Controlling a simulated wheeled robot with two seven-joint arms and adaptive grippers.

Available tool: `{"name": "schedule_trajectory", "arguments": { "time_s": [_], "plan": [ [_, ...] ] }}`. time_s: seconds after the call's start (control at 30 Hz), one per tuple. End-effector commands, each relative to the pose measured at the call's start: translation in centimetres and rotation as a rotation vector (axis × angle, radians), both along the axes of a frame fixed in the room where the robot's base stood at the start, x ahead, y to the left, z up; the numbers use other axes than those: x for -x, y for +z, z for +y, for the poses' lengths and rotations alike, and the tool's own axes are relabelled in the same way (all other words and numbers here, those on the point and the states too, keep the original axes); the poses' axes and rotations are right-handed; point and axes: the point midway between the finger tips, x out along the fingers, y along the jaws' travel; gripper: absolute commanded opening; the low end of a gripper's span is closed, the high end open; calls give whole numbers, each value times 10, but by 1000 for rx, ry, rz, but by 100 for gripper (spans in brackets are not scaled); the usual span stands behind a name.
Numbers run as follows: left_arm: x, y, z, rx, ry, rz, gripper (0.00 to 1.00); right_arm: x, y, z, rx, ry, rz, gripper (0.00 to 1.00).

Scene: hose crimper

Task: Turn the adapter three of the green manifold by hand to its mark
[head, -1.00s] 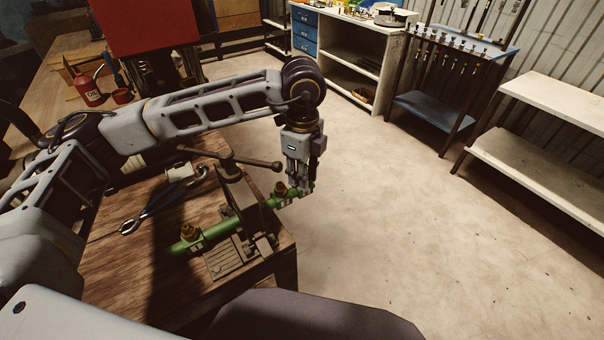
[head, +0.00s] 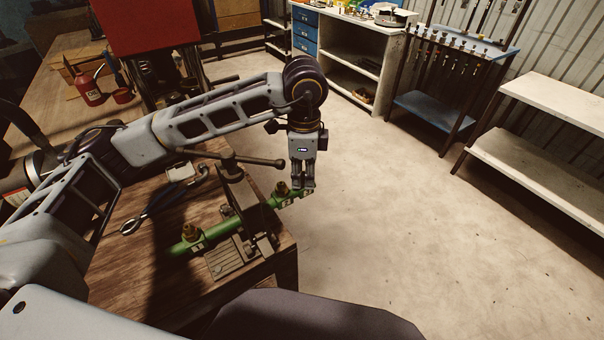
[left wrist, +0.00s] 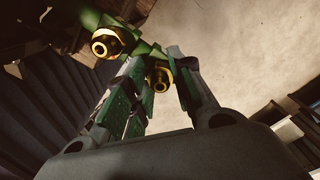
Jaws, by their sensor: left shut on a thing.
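The green manifold (head: 218,231) lies clamped in a vice (head: 243,205) at the bench's front corner, its right end past the bench edge. Brass adapters stand on it, one near the left end (head: 190,230) and one right of the vice (head: 282,188). My left gripper (head: 303,188) points down over the right end and is shut on adapter three, which its fingers hide in the head view. In the left wrist view a brass fitting (left wrist: 160,79) shows between the fingers, with another fitting (left wrist: 106,43) beside it. I cannot make out the mark. My right gripper is not in view.
The vice's handle bar (head: 250,161) sticks out close to my left gripper. Pliers with blue handles (head: 150,209) lie left of the vice. A red oil can (head: 90,90) stands farther back. The floor right of the bench is clear.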

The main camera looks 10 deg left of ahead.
Motion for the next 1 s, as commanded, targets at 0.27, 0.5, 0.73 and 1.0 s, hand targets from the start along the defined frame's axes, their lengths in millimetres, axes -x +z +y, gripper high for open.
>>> {"name": "schedule_trajectory", "arguments": {
  "time_s": [0.27, 0.5, 0.73, 1.0],
  "plan": [
    [1, -1, -4, 7, 39, 1, 0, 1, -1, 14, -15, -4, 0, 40],
    [1, -2, -1, 10, 82, 6, 0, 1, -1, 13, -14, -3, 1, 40],
    [0, -2, 1, 8, 89, 5, 0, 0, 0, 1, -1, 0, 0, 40],
    [0, -2, 1, 6, 90, 5, 38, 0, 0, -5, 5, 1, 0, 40]
  ]
}}
